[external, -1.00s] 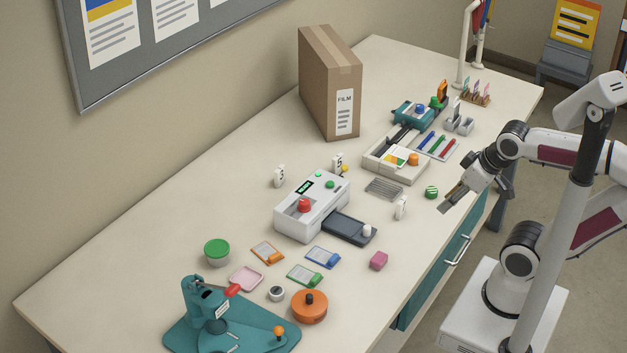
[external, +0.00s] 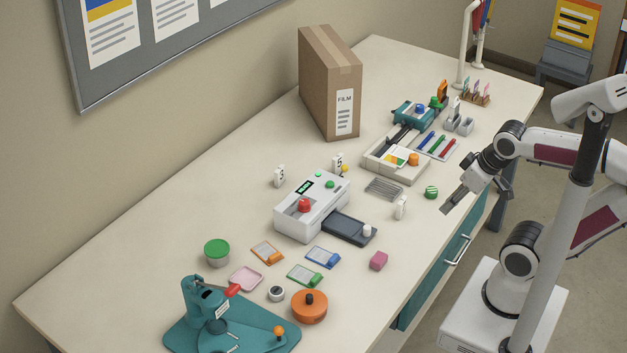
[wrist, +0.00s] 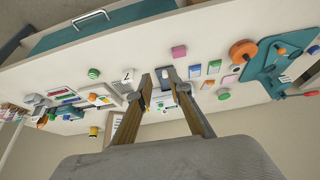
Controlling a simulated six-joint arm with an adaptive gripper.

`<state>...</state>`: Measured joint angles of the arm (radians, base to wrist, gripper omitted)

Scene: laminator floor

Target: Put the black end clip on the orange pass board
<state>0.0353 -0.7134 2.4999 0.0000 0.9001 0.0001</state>
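The orange pass board (external: 267,253) appears to be the small pale card with orange ends, lying flat on the table left of the white laminator. It also shows small in the wrist view (wrist: 208,85). I cannot pick out the black end clip with certainty in either view; small dark parts at the table's far end are too small to tell. My gripper (external: 453,204) is over the table's front edge, far right of the orange board. In the wrist view its fingers (wrist: 159,80) are apart, with nothing visible held between them.
The white laminator (external: 312,202) stands mid-table with its dark tray toward the front. A blue card (external: 322,257), a green card (external: 305,275) and a pink block (external: 378,260) lie nearby. The teal press (external: 205,310) fills the near end. A tall carton (external: 318,85) stands behind.

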